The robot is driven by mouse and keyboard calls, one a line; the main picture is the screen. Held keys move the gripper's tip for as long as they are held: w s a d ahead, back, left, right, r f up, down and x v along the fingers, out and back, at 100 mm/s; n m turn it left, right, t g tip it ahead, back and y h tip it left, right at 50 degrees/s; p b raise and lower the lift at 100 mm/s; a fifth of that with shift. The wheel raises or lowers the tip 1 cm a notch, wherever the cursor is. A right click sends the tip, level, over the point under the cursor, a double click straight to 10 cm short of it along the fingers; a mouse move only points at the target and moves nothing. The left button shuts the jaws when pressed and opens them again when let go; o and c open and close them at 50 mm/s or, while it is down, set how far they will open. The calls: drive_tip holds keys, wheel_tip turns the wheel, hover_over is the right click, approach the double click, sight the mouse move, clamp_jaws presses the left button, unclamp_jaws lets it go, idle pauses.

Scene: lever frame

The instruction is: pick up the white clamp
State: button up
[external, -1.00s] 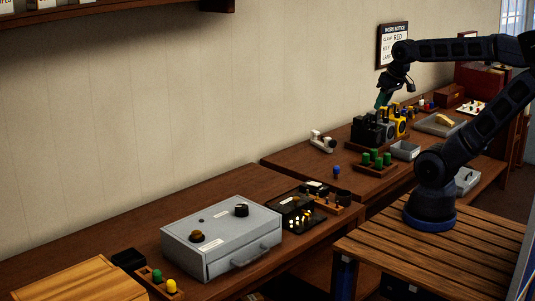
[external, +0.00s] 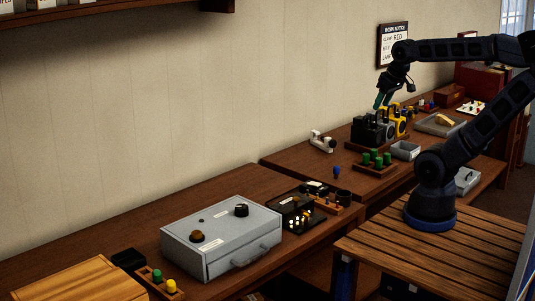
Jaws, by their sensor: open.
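A small white piece with dark parts (external: 322,141) lies on the far bench near the wall. It looks like the white clamp, but it is too small to be sure. My gripper (external: 380,101) points down above a row of black, grey and yellow blocky items (external: 373,130), to the right of the white piece and higher than it. The gripper is open, and its greenish fingers are small in this view. I cannot make out anything between them.
Green pegs in a wooden tray (external: 375,163), a small blue piece (external: 337,172) and a grey bin (external: 405,151) stand in front of the row. A grey box with knobs (external: 222,238) sits on the near bench. A notice (external: 392,44) hangs on the wall.

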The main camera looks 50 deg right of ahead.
drive_tip(key=m+g, duration=0.3)
drive_tip(key=g, duration=0.2)
hover_over(322, 144)
wheel_tip(322, 144, down, 24)
wheel_tip(322, 144, down, 10)
drive_tip(key=shift+d+f, duration=0.1)
clamp_jaws()
